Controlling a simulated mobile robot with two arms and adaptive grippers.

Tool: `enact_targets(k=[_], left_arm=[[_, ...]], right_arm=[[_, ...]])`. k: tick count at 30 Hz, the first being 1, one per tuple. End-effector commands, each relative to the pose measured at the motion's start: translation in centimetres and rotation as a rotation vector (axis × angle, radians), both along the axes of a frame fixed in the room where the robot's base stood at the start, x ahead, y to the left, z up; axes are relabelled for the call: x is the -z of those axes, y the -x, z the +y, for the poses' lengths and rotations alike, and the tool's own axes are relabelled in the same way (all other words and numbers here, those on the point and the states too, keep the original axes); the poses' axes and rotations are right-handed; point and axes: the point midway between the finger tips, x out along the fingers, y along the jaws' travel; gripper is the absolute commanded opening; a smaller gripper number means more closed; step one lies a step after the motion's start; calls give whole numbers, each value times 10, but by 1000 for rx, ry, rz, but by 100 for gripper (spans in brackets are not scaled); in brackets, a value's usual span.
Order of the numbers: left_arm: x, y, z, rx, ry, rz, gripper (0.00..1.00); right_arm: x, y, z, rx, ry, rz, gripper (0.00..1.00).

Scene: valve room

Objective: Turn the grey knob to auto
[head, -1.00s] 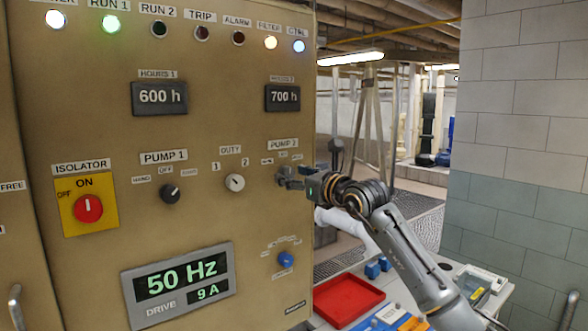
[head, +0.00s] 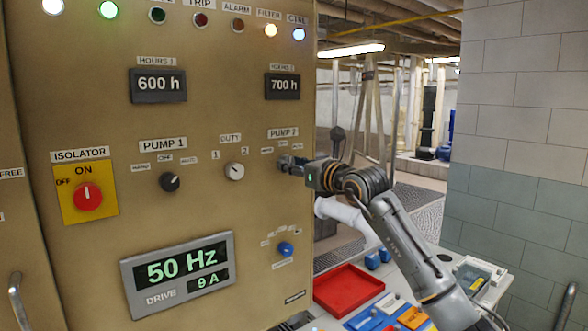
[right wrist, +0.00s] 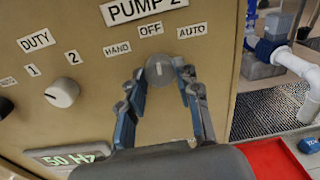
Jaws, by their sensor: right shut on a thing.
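The grey knob (right wrist: 159,70) is below the PUMP 2 label on the tan panel. In the right wrist view it has HAND, OFF and AUTO labels around it, and its pale mark points about straight up, towards OFF. The AUTO label (right wrist: 192,30) is up and right of it. My right gripper (right wrist: 162,76) has one finger on each side of the knob and is shut on it. In the head view my right gripper (head: 286,162) is at the panel's right side and hides most of the knob. My left gripper is not in view.
The PUMP 1 knob (head: 169,182), white DUTY knob (head: 234,171), blue knob (head: 286,249) and red isolator (head: 88,197) are on the same panel. A red tray (head: 349,290) and small items lie on a bench at lower right. A tiled wall (head: 520,150) stands at right.

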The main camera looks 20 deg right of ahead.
Motion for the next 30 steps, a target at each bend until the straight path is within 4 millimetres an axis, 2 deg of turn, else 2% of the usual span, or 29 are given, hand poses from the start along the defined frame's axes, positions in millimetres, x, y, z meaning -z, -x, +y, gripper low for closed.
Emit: enact_targets(k=[3, 12, 21, 30], left_arm=[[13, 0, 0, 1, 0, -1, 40], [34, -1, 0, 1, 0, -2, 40], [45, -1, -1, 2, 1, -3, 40], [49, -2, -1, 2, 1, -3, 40]], right_arm=[[3, 0, 0, -1, -77, 25, 1], [2, 0, 0, -1, -316, 112, 1], [1, 0, 0, 0, -524, 189, 1], [0, 0, -1, 1, -641, 232, 1]])
